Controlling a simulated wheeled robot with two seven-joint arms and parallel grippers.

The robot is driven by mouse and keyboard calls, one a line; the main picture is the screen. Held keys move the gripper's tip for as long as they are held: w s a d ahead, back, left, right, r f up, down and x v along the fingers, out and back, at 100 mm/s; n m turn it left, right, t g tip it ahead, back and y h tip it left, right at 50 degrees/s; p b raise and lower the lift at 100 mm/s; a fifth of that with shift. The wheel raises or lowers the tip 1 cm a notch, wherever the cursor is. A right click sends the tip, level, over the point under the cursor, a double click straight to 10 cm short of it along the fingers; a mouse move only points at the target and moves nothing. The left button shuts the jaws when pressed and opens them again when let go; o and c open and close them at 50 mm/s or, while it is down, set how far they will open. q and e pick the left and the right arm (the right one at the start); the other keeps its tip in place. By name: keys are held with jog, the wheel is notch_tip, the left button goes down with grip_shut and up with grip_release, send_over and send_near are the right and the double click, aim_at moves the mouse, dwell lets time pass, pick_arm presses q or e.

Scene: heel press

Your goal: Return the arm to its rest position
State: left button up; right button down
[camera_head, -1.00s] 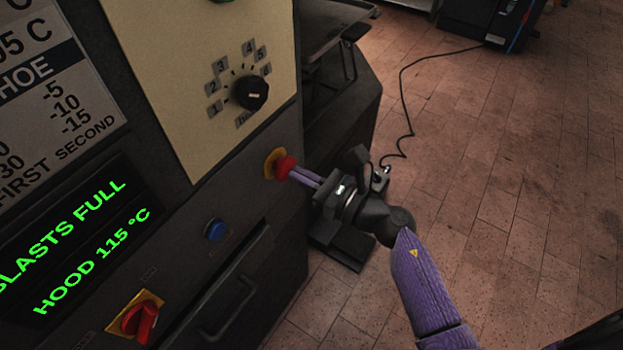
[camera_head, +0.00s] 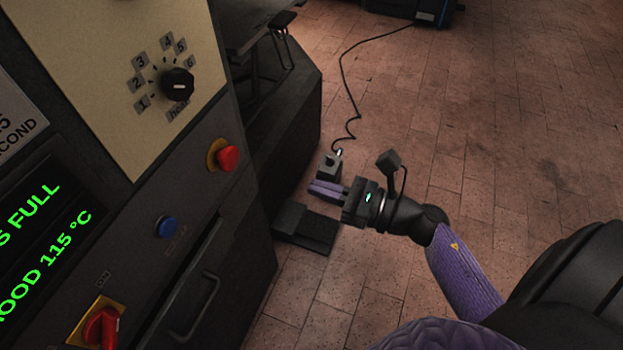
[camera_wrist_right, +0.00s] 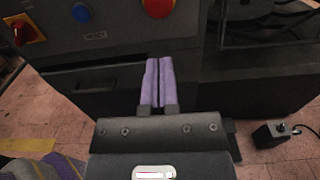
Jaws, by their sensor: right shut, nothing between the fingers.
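My right gripper (camera_head: 328,190) is shut and empty, its two purple fingers side by side. In the head view it hangs in the air to the right of the dark machine panel (camera_head: 190,212), clear of the red button (camera_head: 228,158). In the right wrist view the closed fingers (camera_wrist_right: 157,82) point toward the machine's front, with the red button (camera_wrist_right: 158,6) above them. My left gripper does not show in any view.
The panel carries a blue button (camera_head: 166,227), a red rotary switch (camera_head: 101,326), a black dial (camera_head: 177,84) and a protruding drawer handle (camera_head: 196,306). A pedal (camera_head: 306,229) and a small box (camera_head: 329,166) with a cable stand on the floor. The tiled floor (camera_head: 520,130) at right is open.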

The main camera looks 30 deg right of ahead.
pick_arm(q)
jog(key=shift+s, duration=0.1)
pick_arm(e)
jog(key=s+d+f+m+g+h+p, duration=0.25)
jog(key=s+f+m+h, duration=0.3)
jog(key=f+m, duration=0.7)
jog(key=s+d+f+m+g+h+p, duration=0.25)
jog(key=s+f+m+h, duration=0.5)
jog(key=m, duration=0.85)
pick_arm(q)
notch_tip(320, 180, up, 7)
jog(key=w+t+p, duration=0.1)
jog(key=p, duration=0.1)
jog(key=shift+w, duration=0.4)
pick_arm(e)
jog(key=s+f+m+g, duration=0.3)
jog(key=s+m, duration=0.1)
jog(key=s, duration=0.3)
jog(key=s+a+f+m+g, duration=0.1)
jog(key=s+f+m+g, duration=0.1)
jog(key=s, duration=0.6)
jog(key=s+a+f+m+g+y, duration=0.1)
jog(key=s+f+m+g, duration=0.2)
jog(key=s+m, duration=0.3)
jog(key=shift+s+f+g, duration=0.3)
jog(key=shift+s+g, duration=0.6)
jog(key=shift+s, duration=0.35)
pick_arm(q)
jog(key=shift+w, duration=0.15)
